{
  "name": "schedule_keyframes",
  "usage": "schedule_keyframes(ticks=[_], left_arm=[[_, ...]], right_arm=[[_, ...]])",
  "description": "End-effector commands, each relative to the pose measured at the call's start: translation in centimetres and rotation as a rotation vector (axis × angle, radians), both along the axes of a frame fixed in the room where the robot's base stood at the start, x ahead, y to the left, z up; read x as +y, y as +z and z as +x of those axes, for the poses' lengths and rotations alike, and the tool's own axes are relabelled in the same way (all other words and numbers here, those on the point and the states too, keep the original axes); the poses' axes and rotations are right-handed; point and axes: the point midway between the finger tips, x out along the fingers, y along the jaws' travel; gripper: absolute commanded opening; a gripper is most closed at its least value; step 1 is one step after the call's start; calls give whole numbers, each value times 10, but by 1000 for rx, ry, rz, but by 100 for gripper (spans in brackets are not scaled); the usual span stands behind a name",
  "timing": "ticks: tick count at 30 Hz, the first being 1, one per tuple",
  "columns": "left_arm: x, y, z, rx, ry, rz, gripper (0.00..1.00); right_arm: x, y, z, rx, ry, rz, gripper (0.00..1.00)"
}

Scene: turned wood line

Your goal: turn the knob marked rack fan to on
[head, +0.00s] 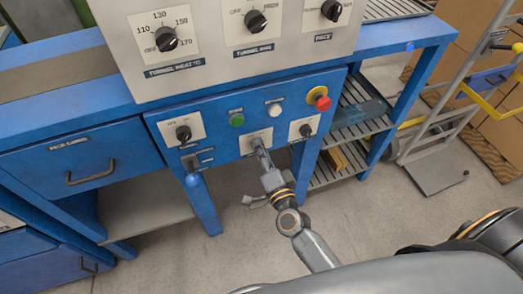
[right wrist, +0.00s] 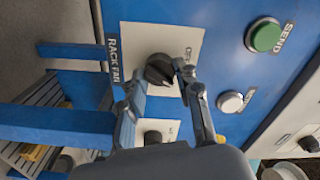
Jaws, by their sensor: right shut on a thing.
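The rack fan knob (right wrist: 159,70) is a black round knob on a pale plate, with a dark label reading RACK FAN (right wrist: 115,60) beside it in the right wrist view. My right gripper (right wrist: 162,76) is shut on this knob, one finger on each side. In the head view, my right gripper (head: 257,143) reaches the middle plate (head: 249,136) of the blue lower panel and hides the knob. Part of the plate's lettering is covered by a finger, and I cannot tell where the knob points. My left gripper is not in view.
A green button (head: 237,119), a white button (head: 274,110) and a red stop button (head: 322,103) sit above the knob. Similar knobs stand left (head: 183,133) and right (head: 305,130). A grey panel (head: 205,50) with larger knobs is above. A hand truck (head: 440,140) stands right.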

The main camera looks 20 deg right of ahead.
Motion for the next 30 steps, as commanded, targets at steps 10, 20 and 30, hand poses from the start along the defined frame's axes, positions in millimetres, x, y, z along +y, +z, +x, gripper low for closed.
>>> schedule_keyframes(ticks=[10, 20, 30], left_arm=[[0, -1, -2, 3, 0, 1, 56], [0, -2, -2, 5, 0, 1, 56], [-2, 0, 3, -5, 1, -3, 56]], right_arm=[[-1, 0, 0, 0, -3, 27, 1], [-1, 0, 0, 0, -2, 26, 56], [-1, 0, -2, 1, -1, 24, 56]])
